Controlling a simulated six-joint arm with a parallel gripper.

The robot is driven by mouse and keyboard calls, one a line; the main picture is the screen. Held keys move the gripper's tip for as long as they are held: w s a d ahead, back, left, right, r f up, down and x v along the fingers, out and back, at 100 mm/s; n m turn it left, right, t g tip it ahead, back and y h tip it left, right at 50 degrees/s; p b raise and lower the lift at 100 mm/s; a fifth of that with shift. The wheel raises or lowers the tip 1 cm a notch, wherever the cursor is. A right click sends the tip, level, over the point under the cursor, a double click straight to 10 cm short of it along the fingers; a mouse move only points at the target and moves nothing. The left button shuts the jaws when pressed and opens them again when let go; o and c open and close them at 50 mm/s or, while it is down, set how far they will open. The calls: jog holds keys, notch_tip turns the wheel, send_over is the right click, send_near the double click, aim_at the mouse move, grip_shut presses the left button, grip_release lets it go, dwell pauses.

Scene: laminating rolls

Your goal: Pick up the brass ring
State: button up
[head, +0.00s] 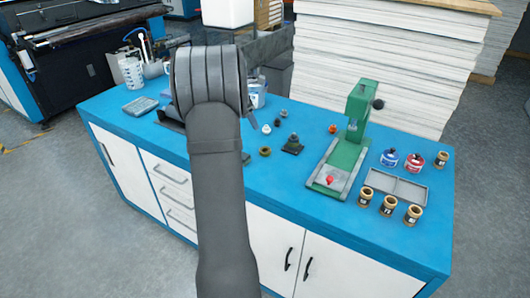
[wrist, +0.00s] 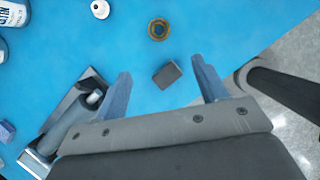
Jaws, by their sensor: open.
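The brass ring (wrist: 158,29) lies flat on the blue bench top, near the top middle of the wrist view. In the head view a small brass ring (head: 265,151) lies just right of my arm. My gripper (wrist: 161,65) is open in the wrist view, its two fingers well apart and nothing held. The ring is beyond the fingertips, roughly in line with the gap between them. In the head view my arm hides the gripper.
A small dark block (wrist: 167,73) shows between the fingers in the wrist view. In the head view, a dark-based fitting (head: 292,145) stands right of the ring. Further right are a green press (head: 352,128), a grey tray (head: 402,183) and several small brass-coloured pots (head: 388,206).

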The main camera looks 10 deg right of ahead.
jog(key=x, duration=1.1)
jog(key=shift+s+a, duration=0.1)
jog(key=shift+x, duration=3.2)
jog(key=shift+a, duration=0.1)
jog(key=c, duration=1.2)
jog(key=shift+o, duration=0.2)
jog(key=shift+r, duration=0.15)
